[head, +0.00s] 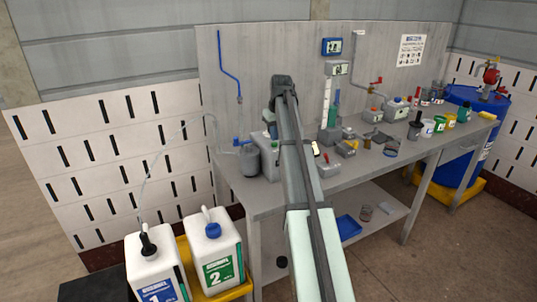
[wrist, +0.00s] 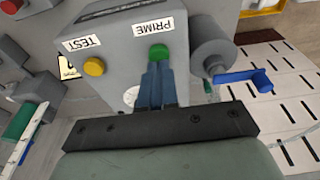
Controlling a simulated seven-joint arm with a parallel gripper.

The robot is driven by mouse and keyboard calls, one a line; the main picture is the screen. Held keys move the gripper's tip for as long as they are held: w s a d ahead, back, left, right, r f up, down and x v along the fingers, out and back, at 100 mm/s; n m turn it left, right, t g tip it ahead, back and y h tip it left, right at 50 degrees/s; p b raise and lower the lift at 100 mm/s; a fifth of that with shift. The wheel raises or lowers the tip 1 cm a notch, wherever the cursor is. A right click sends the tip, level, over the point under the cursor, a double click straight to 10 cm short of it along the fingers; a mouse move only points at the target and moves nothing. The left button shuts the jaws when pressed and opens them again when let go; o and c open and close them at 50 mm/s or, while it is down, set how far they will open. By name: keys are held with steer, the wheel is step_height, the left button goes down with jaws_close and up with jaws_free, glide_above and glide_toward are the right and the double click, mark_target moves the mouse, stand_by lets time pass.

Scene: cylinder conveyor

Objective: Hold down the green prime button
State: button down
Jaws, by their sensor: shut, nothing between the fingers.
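The green prime button (wrist: 158,52) sits on the face of a grey control box (wrist: 125,55), under a PRIME label that appears upside down in the wrist view. My gripper (wrist: 158,67) is shut and empty, its blue fingers side by side. Its tips are right at the near edge of the green button and overlap it in the picture; I cannot tell whether they press it.
A yellow button (wrist: 94,67) labelled TEST is beside the green one. A grey cylinder with a blue lever (wrist: 243,77) stands right of the box. In the head view, the bench (head: 255,197) holds several bottles and fittings. White jugs (head: 216,250) stand at the lower left.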

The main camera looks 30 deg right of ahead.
steer(key=shift+f, duration=0.8)
stand_by(1.4)
steer(key=shift+r, duration=0.1)
stand_by(2.7)
steer(key=shift+r, duration=3.4)
